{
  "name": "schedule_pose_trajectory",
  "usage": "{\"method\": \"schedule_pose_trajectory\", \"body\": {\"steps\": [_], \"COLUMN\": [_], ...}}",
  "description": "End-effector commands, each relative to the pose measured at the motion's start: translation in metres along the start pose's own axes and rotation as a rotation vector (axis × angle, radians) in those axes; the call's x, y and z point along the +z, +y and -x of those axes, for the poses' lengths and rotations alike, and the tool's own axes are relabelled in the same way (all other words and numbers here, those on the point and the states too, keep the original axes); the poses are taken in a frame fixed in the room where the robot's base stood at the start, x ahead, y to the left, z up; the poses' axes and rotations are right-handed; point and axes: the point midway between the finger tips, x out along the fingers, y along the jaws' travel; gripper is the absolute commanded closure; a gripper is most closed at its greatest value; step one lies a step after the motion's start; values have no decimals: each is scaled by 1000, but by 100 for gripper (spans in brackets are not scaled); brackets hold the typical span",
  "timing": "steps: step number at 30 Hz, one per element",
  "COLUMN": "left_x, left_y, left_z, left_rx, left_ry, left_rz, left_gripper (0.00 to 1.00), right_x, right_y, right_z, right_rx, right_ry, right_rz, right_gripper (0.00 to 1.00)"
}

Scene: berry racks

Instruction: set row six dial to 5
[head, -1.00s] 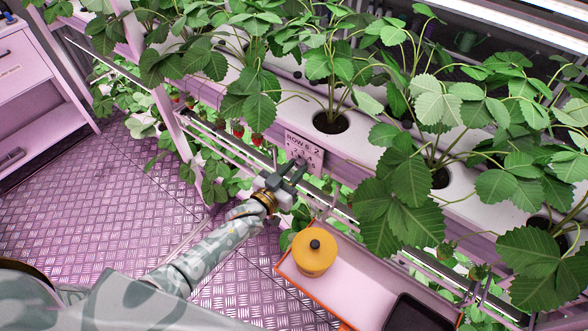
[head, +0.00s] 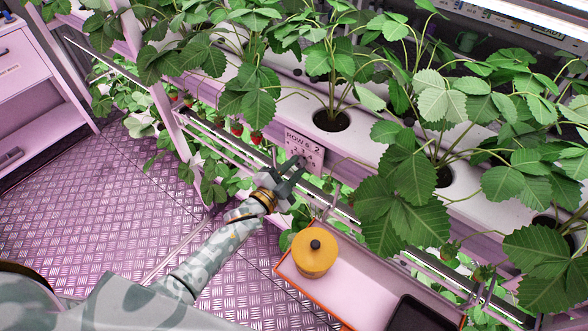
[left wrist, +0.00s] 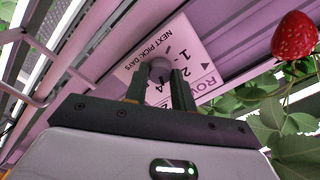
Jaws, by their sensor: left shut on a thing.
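The row six sign plate (head: 305,152) is fixed to the front of the planted rack, and its top line seems to read "ROW 6: 2". In the left wrist view the plate (left wrist: 196,52) appears tilted, with "NEXT PICK: DAYS" and numbers including 1, 2 and 4 around a small grey round dial knob (left wrist: 160,70). My left gripper (head: 292,170) reaches the plate from below. Its two dark fingers (left wrist: 158,88) lie on either side of the knob and are shut on it. The dial's pointed setting is unclear, as the fingers cover part of the scale. My right gripper is not in view.
An orange-rimmed tray (head: 298,285) below the rack holds a yellow lidded pot (head: 315,256) and a black tray (head: 412,314). Strawberry leaves (head: 405,200) hang over the rack right of the sign. A ripe strawberry (left wrist: 295,36) hangs near the plate.

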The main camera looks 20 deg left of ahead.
Motion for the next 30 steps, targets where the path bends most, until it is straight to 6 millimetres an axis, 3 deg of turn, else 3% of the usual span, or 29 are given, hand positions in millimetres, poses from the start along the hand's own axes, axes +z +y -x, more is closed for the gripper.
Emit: {"method": "schedule_pose_trajectory", "body": {"steps": [30], "left_x": [2], "left_y": [4], "left_z": [1], "left_rx": [6], "left_ry": [-2], "left_rz": [-884], "left_gripper": [97], "right_x": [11], "right_y": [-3], "right_z": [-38], "right_rx": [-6], "right_ry": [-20], "right_rz": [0], "right_gripper": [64]}}
